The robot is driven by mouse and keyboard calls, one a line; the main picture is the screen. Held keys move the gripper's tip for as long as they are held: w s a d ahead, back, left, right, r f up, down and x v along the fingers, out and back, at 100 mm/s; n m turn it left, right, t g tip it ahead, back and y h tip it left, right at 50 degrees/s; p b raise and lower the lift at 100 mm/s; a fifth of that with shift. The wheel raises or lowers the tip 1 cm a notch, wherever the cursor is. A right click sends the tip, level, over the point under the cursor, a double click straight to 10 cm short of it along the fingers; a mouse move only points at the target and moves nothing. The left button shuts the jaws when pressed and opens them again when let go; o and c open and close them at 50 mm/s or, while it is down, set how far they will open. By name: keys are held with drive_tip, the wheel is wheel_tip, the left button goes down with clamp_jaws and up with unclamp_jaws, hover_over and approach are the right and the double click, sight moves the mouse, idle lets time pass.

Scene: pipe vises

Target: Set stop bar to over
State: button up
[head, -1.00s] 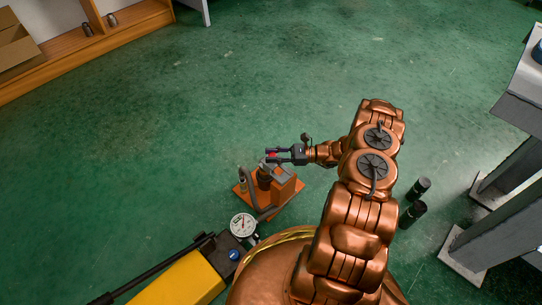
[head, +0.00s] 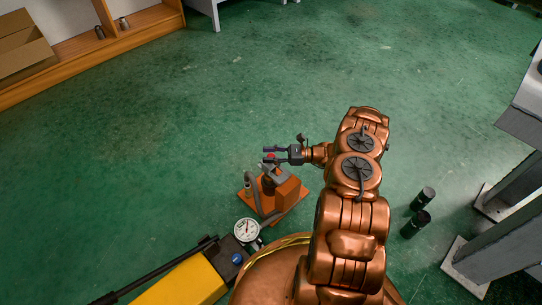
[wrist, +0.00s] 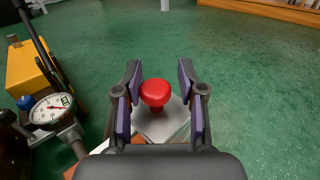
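A small device on an orange base (head: 247,188) stands on the floor, with an orange block (head: 288,193) and a grey curved bar (head: 253,190). Which part is the stop bar I cannot tell for certain. A red knob (wrist: 156,93) on a grey plate (wrist: 166,127) shows in the wrist view. My gripper (wrist: 159,82) is open, with its two purple-lined fingers apart on either side of the knob. In the head view my gripper (head: 270,155) is at the top of the device. Contact with the knob is not visible.
A yellow body (head: 185,283) with a black lever and a dial gauge (head: 247,230) lie close at the left. Two black cylinders (head: 416,223) stand right of my arm, near grey table legs (head: 475,253). Open green floor lies beyond the device.

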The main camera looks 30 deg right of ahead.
drive_tip(key=shift+o, duration=1.1)
drive_tip(key=shift+f, duration=0.1)
drive_tip(key=shift+s+d, duration=0.1)
drive_tip(key=v, duration=1.2)
